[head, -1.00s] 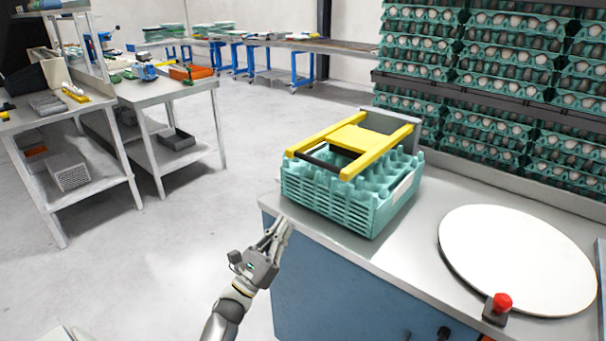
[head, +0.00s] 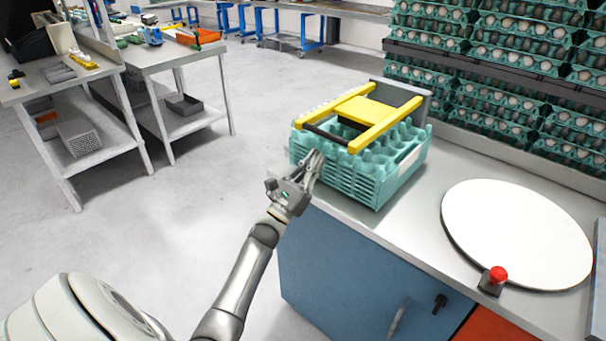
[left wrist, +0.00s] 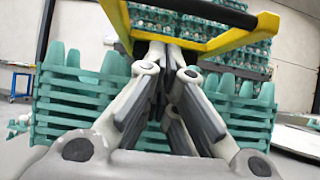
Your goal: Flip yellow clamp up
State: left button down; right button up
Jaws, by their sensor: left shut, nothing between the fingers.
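The yellow clamp (head: 362,118) lies flat across the top of a stack of teal egg trays (head: 350,178) on the counter. Its dark crossbar spans the near end. In the left wrist view the clamp's yellow frame (left wrist: 237,38) is above the fingers, with the tray stack (left wrist: 75,105) behind them. My left gripper (head: 314,160) is shut and empty, at the near left corner of the stack, just below the clamp's near end. Whether it touches the trays or clamp I cannot tell. My right gripper is not in view.
A white round turntable (head: 520,232) and a red button (head: 497,274) are on the counter (head: 400,215) to the right. Racks of egg trays (head: 510,75) stand behind. A workbench (head: 150,90) is at the left, with open floor between.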

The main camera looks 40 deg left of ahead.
pick_arm(q)
jog(key=r+p, duration=0.1)
jog(key=r, duration=0.2)
jog(key=shift+w+r, duration=0.1)
jog(key=shift+w, duration=0.1)
jog(key=shift+r, duration=0.1)
